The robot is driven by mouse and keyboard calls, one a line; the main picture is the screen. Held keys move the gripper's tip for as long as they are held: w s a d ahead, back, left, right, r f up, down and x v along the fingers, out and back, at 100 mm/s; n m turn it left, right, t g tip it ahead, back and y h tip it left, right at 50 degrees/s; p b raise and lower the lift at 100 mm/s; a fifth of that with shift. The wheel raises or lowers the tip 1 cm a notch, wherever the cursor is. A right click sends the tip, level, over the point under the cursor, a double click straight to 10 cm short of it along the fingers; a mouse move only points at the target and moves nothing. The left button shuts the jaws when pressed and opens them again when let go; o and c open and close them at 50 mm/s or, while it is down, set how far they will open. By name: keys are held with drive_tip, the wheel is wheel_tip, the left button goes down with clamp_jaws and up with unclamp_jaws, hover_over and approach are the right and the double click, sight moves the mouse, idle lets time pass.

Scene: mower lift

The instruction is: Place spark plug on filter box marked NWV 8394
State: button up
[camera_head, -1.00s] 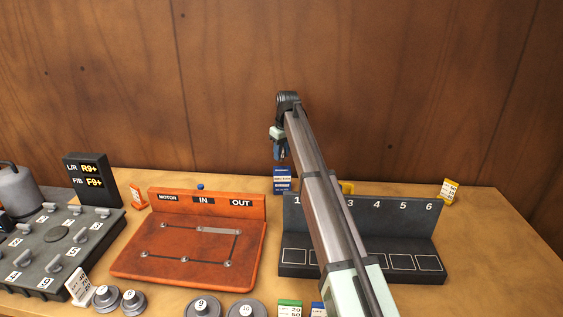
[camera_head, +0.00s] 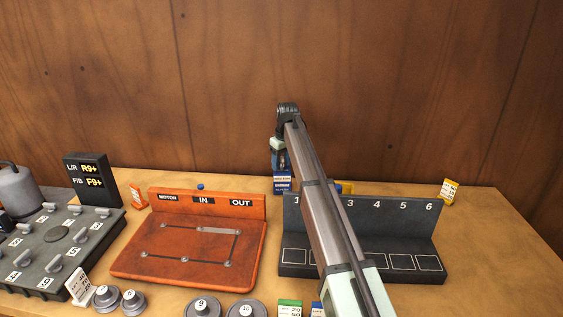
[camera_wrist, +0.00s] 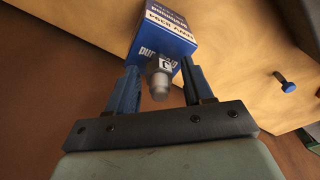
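In the head view my gripper (camera_head: 280,164) points down at the top of this box (camera_head: 283,186), and the plug is too small to make out.
A dark rack (camera_head: 405,225) numbered to 6 stands right of the box, partly behind my arm. An orange MOTOR IN OUT board (camera_head: 190,250) stands left. A small blue knob (camera_wrist: 288,86) is near the box. The wooden wall (camera_head: 420,80) rises close behind.

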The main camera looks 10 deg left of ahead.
drive_tip(key=shift+o, duration=0.3)
drive_tip(key=shift+r, duration=0.1)
wheel_tip(320, 180, up, 12)
drive_tip(key=s+d, duration=0.1)
drive_tip(key=shift+s+d, duration=0.15)
